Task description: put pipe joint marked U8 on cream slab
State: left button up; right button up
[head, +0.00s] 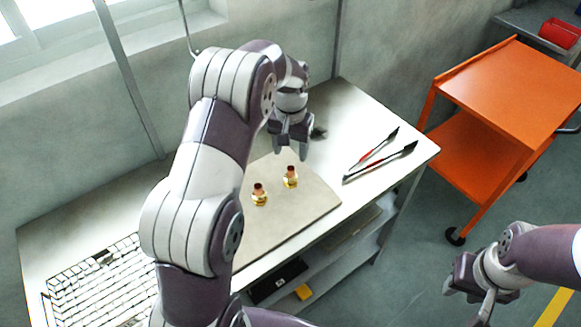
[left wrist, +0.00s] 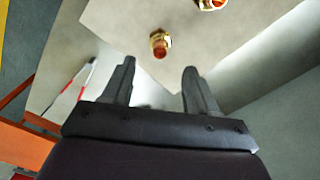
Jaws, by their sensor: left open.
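Two brass-and-copper pipe joints stand on the cream slab (head: 262,232) on the table: one nearer the middle (head: 259,194), one further right (head: 290,177). No marking is legible on either, so I cannot tell which is U8. In the left wrist view the right-hand joint (left wrist: 160,43) is just beyond the fingertips, and the other joint (left wrist: 211,4) is cut by the top edge. My left gripper (head: 291,154) is open and empty, above the slab's far right edge and apart from both joints. My right gripper (head: 468,300) is away from the table, empty, its fingers apart.
A wire mesh belt (head: 100,285) lies on the table's left. Two red-and-black tools (head: 378,160) lie on the right. An orange cart (head: 510,90) stands right of the table. A red bin (head: 560,34) sits at upper right. My left arm hides part of the table and slab.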

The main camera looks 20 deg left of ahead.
pick_arm(q)
jog(key=shift+r, duration=0.75)
jog(key=s+d, duration=0.3)
jog(key=s, duration=0.7)
jog(key=s+d+t, duration=0.1)
jog(key=s+d, duration=0.2)
jog(key=s, duration=0.7)
jog(key=shift+s+r+m, duration=0.3)
jog(key=shift+m, duration=0.1)
jog(key=shift+s, duration=0.1)
